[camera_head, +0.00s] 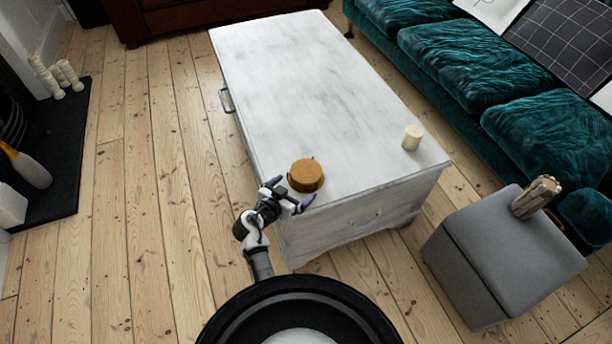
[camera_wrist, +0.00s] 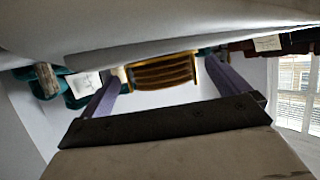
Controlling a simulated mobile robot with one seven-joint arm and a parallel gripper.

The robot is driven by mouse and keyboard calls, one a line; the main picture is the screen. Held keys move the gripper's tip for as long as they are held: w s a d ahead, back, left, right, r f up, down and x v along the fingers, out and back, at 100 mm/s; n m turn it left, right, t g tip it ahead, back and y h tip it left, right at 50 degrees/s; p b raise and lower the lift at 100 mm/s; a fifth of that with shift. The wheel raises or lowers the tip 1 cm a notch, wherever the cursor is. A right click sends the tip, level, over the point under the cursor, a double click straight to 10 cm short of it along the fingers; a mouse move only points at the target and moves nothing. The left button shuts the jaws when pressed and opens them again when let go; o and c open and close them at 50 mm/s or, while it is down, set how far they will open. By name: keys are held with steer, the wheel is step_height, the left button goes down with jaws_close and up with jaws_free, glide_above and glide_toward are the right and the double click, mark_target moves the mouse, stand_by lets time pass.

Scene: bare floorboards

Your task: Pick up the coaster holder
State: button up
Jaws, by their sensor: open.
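The coaster holder (camera_head: 305,175), a round brown stack with a dark frame, sits on the near end of the white chest table (camera_head: 300,80). In the wrist view, the coaster holder (camera_wrist: 162,72) shows its stacked layers ahead, between the two purple fingers. My gripper (camera_head: 292,193) is open and empty at the table's near left edge, just short of the holder. The gripper's fingers (camera_wrist: 163,80) are spread to either side of it in the wrist view. I cannot tell whether either fingertip touches it.
A cream candle (camera_head: 412,137) stands near the table's right edge. A grey ottoman (camera_head: 505,250) with a wooden-looking bundle (camera_head: 536,196) is at the right. A teal sofa (camera_head: 450,60) runs along the far right. The floorboards left of the table are clear.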

steer(key=shift+w+d+f, duration=0.35)
steer(key=shift+w, duration=0.2)
jaws_close()
stand_by(0.4)
